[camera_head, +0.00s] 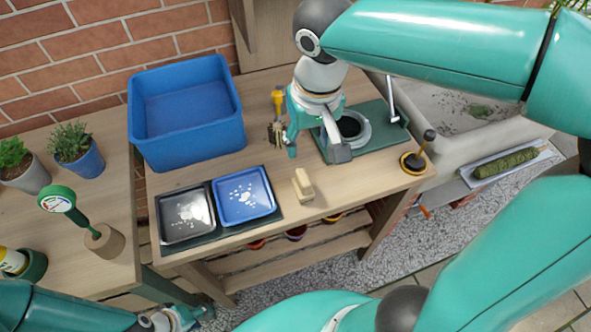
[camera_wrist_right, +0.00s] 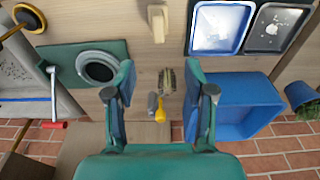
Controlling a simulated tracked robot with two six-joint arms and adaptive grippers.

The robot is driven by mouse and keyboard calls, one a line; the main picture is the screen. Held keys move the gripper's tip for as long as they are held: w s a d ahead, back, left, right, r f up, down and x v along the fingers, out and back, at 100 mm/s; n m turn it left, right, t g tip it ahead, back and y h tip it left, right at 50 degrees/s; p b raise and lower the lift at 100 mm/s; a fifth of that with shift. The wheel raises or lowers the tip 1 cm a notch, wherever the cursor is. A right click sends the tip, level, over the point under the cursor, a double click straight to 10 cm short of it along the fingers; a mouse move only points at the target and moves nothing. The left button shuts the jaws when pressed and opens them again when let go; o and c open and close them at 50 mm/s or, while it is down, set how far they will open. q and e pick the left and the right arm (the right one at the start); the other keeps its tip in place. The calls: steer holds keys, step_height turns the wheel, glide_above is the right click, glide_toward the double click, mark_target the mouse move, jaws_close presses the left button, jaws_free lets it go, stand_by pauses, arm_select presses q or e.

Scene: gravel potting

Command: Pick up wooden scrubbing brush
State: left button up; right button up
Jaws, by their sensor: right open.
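The wooden scrubbing brush (camera_head: 303,185) is a small pale wooden block lying near the front edge of the bench. It also shows at the top of the right wrist view (camera_wrist_right: 158,20). My right gripper (camera_head: 316,150) is open and empty above the bench, behind the brush and apart from it. Its two spread fingers show in the right wrist view (camera_wrist_right: 160,72), with the brush ahead of them. My left gripper (camera_head: 178,320) is low at the bottom left, partly cut off, and its jaw opening is unclear.
A yellow-handled tool (camera_head: 278,102) lies behind the right gripper. A blue tub (camera_head: 185,145) stands at the back left. Two small trays, grey (camera_head: 187,235) and blue (camera_head: 244,213), sit left of the brush. A green board (camera_head: 385,140) with a round grey holder is at right.

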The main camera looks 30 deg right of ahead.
mark_target(304, 177)
steer(key=f, duration=0.3)
steer(key=w+f, duration=0.1)
steer(key=f, duration=0.3)
steer(key=f+b, duration=0.1)
steer(key=f, duration=0.3)
steer(key=shift+w+d+f, duration=0.1)
steer(key=shift+w+d, duration=0.1)
steer(key=shift+w, duration=0.05)
steer(key=shift+w+d+f, duration=0.1)
steer(key=shift+w+f, duration=0.05)
steer(key=shift+f, duration=0.75)
steer(key=shift+w+d+f, duration=0.1)
steer(key=shift+w+f, duration=0.05)
steer(key=shift+f, duration=0.7)
steer(key=shift+w+d+f, duration=0.1)
steer(key=shift+w+f, duration=0.05)
steer(key=shift+f, duration=0.75)
jaws_close()
